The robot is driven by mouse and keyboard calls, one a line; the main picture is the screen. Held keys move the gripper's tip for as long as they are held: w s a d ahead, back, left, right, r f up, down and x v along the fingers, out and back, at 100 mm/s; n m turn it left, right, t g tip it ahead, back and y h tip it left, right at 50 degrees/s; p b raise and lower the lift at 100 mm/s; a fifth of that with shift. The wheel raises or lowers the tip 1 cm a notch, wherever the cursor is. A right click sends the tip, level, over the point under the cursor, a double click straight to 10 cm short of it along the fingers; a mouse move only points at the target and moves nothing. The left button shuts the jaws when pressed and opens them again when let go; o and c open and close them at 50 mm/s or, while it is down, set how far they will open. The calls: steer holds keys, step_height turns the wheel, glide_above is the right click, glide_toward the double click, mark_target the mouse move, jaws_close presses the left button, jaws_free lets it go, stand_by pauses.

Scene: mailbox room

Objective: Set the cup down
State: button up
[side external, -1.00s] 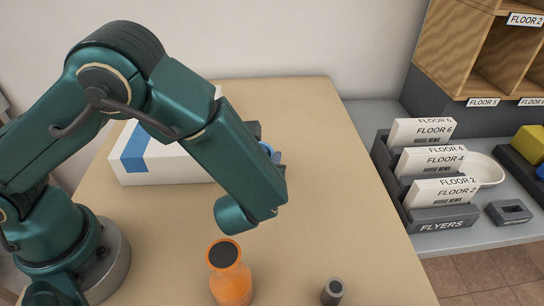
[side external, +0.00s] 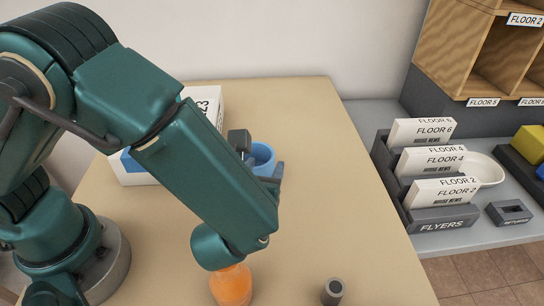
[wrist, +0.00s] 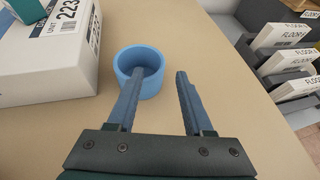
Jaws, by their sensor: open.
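The blue cup (wrist: 127,62) stands upright on the tan table in the wrist view, up and left of centre. In the side view its rim (side external: 263,151) shows past my forearm, and its lower part is hidden. In the side view my gripper (side external: 259,156) is partly hidden by my arm.
A white parcel (wrist: 45,70) lies left of the cup. An orange bottle (side external: 232,286) and a small dark cylinder (side external: 333,291) stand at the table's near side. The flyer rack (side external: 443,217) is beyond the right edge. The table right of the cup is bare.

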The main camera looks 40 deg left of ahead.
steer(key=shift+s+d+r, duration=0.2)
steer(key=shift+s+d, duration=0.05)
steer(key=shift+s, duration=0.15)
steer(key=shift+s+a+r, duration=0.1)
steer(key=shift+s+r, duration=0.05)
steer(key=s+a+r+n+g, duration=0.4)
steer(key=s+a+n+g, duration=0.3)
steer(key=a+n, duration=0.5)
steer(key=s+d+r+n+h, duration=0.1)
steer(key=s+r+n+h, duration=0.1)
steer(key=n, duration=0.7)
steer(key=s+d+r+n+t+h, duration=0.1)
steer(key=s+d+r+n+h, duration=0.1)
steer(key=n, duration=0.7)
steer(key=shift+s+d+r+h, duration=0.15)
steer(key=shift+s+r+h, duration=0.5)
steer(key=shift+s+h, duration=0.45)
